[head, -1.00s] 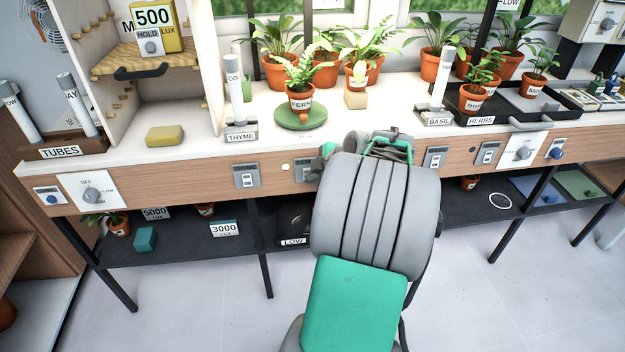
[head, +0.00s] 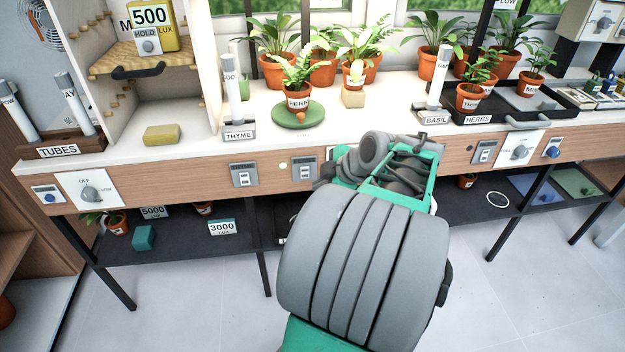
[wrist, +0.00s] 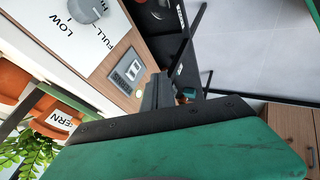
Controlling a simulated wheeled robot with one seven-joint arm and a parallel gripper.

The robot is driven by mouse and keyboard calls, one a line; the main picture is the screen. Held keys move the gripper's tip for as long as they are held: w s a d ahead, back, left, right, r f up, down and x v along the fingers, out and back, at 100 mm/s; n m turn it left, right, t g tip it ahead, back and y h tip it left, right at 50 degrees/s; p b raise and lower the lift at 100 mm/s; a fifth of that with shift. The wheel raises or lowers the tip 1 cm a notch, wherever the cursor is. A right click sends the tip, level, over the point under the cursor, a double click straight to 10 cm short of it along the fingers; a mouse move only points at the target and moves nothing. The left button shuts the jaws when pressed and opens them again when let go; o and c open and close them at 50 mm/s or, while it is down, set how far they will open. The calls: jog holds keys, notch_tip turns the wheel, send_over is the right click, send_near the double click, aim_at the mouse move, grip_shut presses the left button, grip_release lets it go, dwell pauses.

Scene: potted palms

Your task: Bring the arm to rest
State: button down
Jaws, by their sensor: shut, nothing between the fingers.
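My arm (head: 365,250) rises from the bottom of the head view, folded in front of the bench's front panel. My gripper (wrist: 158,92) shows in the wrist view as dark fingers held together, shut and empty. I cannot make out its fingertips in the head view, where my arm links hide them. In the wrist view the fingers lie in front of the bench front, near a grey switch plate (wrist: 127,68), and appear clear of it.
The bench top (head: 190,150) runs behind my arm, with several potted plants at the back. A black tray (head: 515,122) holds herbs at right. A dark lower shelf (head: 185,240) carries lux blocks and pots. The floor (head: 500,300) is clear at lower right.

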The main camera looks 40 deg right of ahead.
jog(key=v, duration=0.4)
jog(key=w+a+r+m+g+y+p, duration=0.15)
jog(key=w+a+r+m+p, duration=0.25)
jog(key=a+r+p, duration=0.7)
jog(key=s+a+r+m+g+p, duration=0.1)
jog(key=s+a+r+m+p, duration=0.2)
jog(key=a+p, duration=0.3)
jog(key=s+a+r+m+g+h+p, duration=0.1)
jog(key=a+r+p, duration=0.4)
jog(key=a, duration=0.7)
jog(key=shift+s+m+g+p, duration=0.8)
jog(key=shift+s+m, duration=0.2)
jog(key=shift+m, duration=0.2)
jog(key=shift+a+h, duration=0.1)
jog(key=shift+h, duration=0.15)
